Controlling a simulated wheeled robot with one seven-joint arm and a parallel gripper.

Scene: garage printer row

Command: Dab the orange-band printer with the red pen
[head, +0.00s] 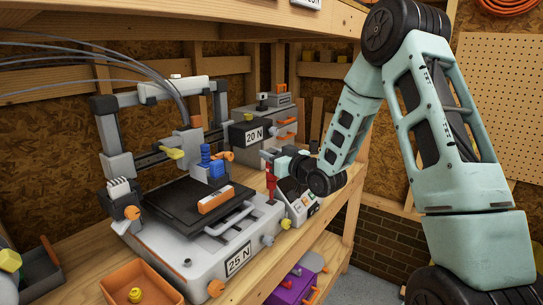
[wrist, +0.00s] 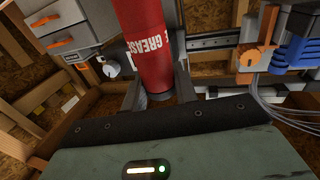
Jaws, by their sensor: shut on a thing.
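The red pen (head: 271,183), a red tube with white "GREASE" lettering, is upright in my gripper (head: 273,167). In the wrist view the pen (wrist: 148,40) stands between the two fingers of my gripper (wrist: 158,92), which is shut on it. A white and grey printer (head: 185,262) labelled "25 N" fills the middle of the bench, with a dark bed (head: 165,208) and an orange block (head: 215,200) on it. The pen appears at the printer's right side; I cannot tell whether it touches.
A grey unit (head: 262,113) labelled "20 N" stands behind. A small box with buttons (head: 300,205) sits right of the printer, close to my gripper. An orange tray (head: 120,278) is at the front left. A purple box (head: 292,288) sits on the lower shelf. Wooden posts frame the bench.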

